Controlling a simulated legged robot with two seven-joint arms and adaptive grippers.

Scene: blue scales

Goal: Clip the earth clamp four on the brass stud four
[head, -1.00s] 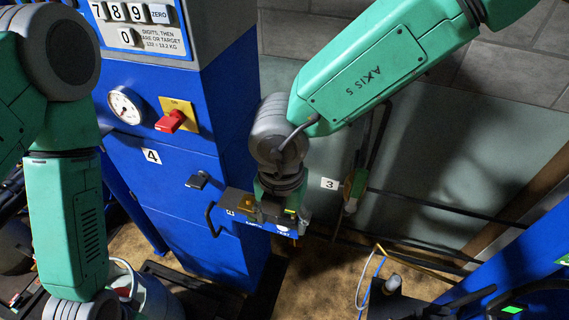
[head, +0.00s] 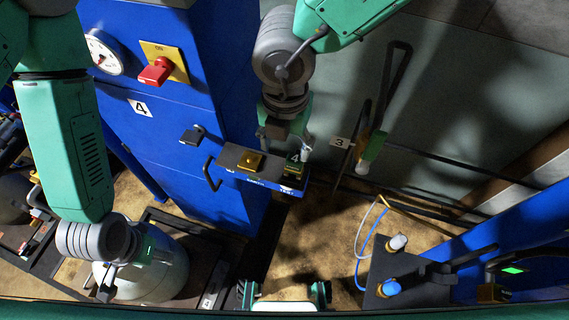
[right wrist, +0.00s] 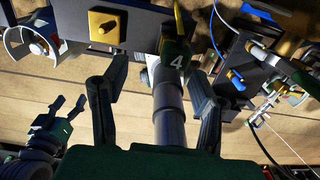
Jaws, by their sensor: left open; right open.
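The earth clamp four (head: 295,168) is a dark block with a "4" label at the right end of a small blue-fronted shelf; it also shows in the right wrist view (right wrist: 176,58). A brass stud (head: 250,162) on a yellow plate sits to its left on the shelf, also in the right wrist view (right wrist: 104,26); its number is unreadable. My right gripper (head: 285,142) is open above the clamp. In the right wrist view its fingers (right wrist: 160,105) stand either side of a grey stepped cylinder below the clamp, without visible contact. My left gripper (head: 108,288) is open and empty by a pale round vessel.
The blue cabinet (head: 150,130) with a red switch (head: 156,70) stands at left. A dark block with white and blue knobs (head: 385,285) is at lower right beside a blue beam. Black pipes (head: 440,200) run along the back wall. Brown floor lies below the shelf.

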